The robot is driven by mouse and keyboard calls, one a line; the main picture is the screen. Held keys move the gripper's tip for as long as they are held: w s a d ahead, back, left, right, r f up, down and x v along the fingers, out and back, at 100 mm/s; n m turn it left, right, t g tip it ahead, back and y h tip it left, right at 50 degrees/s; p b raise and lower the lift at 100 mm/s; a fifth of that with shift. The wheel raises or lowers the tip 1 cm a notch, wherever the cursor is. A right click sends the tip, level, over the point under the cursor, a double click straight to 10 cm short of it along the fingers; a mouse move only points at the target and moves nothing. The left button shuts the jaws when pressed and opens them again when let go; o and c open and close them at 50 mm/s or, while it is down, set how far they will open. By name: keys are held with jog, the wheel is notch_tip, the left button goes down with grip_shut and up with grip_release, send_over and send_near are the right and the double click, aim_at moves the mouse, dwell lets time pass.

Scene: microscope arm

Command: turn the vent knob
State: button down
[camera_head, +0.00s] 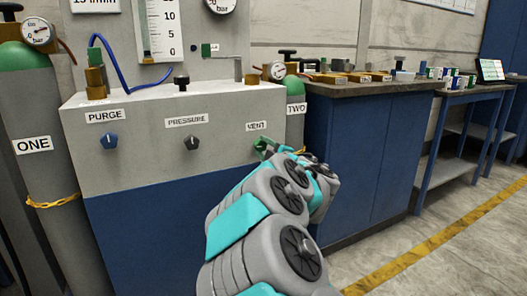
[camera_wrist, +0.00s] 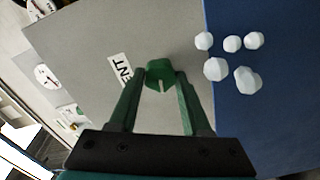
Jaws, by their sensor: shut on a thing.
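The green vent knob (camera_wrist: 160,72) sits on the grey panel beside the VENT label (camera_wrist: 121,68), which is partly cut off by a finger in the wrist view. My gripper (camera_wrist: 159,82) has its two green fingers closed around the knob, one on each side. A pale line marks the knob's face. In the head view my gripper (camera_head: 266,148) reaches the panel's right end, just below the VENT label (camera_head: 257,126), and mostly hides the knob.
The blue purge knob (camera_head: 110,140) and dark pressure knob (camera_head: 192,142) are to the left on the same panel. Gas cylinders ONE (camera_head: 35,120) and TWO (camera_head: 295,125) flank it. Several white faceted pieces (camera_wrist: 232,43) show against blue in the wrist view. Floor at right is clear.

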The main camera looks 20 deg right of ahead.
jog(key=shift+n, duration=0.3)
jog(key=shift+c, duration=1.8)
grip_release()
jog(key=shift+s, duration=0.1)
jog(key=s, duration=0.7)
jog(key=shift+s, duration=0.35)
jog(key=shift+d, duration=0.1)
